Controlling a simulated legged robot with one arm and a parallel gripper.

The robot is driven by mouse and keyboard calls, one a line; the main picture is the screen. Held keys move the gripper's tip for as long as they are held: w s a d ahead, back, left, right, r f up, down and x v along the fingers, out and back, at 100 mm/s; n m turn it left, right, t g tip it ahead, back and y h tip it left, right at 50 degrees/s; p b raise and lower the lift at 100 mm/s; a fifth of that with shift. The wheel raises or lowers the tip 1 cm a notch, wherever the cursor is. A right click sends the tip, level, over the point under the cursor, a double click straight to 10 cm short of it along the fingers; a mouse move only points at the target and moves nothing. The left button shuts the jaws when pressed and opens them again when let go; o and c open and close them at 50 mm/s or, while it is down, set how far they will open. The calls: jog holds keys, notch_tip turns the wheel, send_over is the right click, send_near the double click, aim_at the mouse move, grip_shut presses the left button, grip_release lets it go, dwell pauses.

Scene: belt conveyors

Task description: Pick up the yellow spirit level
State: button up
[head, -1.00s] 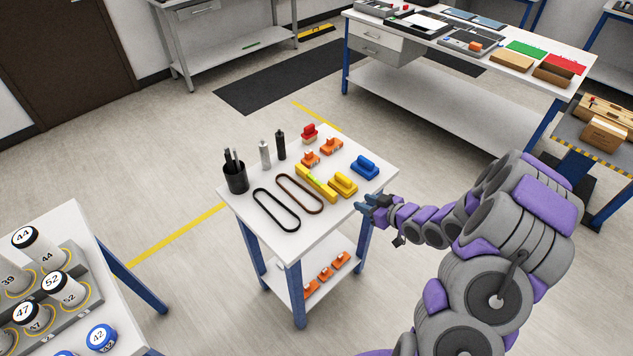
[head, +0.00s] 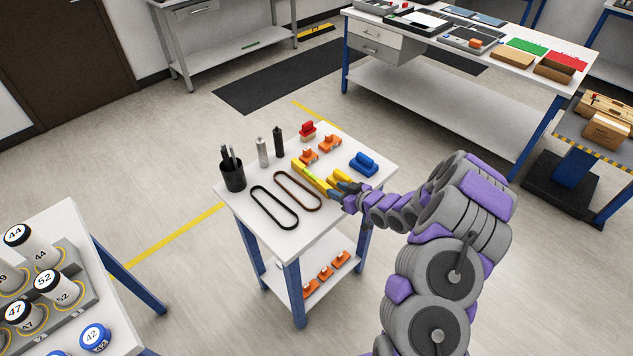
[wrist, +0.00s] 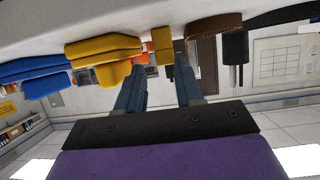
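The yellow spirit level (head: 312,178) lies on the small white table, a long narrow bar with a greenish patch near its middle. In the wrist view, which is upside down, its end (wrist: 163,46) appears between and beyond my fingertips. My gripper (head: 344,190) is low over the table's right side, close to the level's near end. In the wrist view my gripper (wrist: 159,70) has its two blue fingers apart, with a gap on both sides of the level. Whether the level's end is inside the fingers or just ahead of them is hard to tell.
A yellow block-like part (head: 339,176) sits right beside the level, partly hidden by my gripper. A blue one (head: 364,163) is behind it. Orange parts (head: 329,143) lie beyond. A brown belt (head: 297,192) and black belt (head: 274,208) lie to the left, with a black pen cup (head: 233,175).

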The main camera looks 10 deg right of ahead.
aim_at(324, 184)
jog(key=shift+w+a+f, duration=0.15)
jog(key=shift+w+a, duration=0.1)
jog(key=shift+a, duration=0.35)
jog(key=shift+w+a+f, duration=0.1)
jog(key=shift+w+a, duration=0.15)
jog(key=shift+a, duration=0.35)
jog(key=shift+w+a+f+b, duration=0.2)
jog(key=shift+w+f+b, duration=0.1)
jog(key=shift+w, duration=0.35)
jog(key=shift+w+a+f+b, duration=0.15)
jog(key=shift+w+f+b, duration=0.1)
jog(key=shift+w, duration=0.35)
jog(key=shift+w+a+f+b, duration=0.2)
jog(key=shift+w+f+b, duration=0.1)
jog(key=shift+w, duration=0.35)
jog(key=shift+a+r, duration=0.1)
jog(key=shift+a, duration=0.35)
jog(key=c, duration=0.3)
jog(key=shift+d, duration=0.3)
grip_shut()
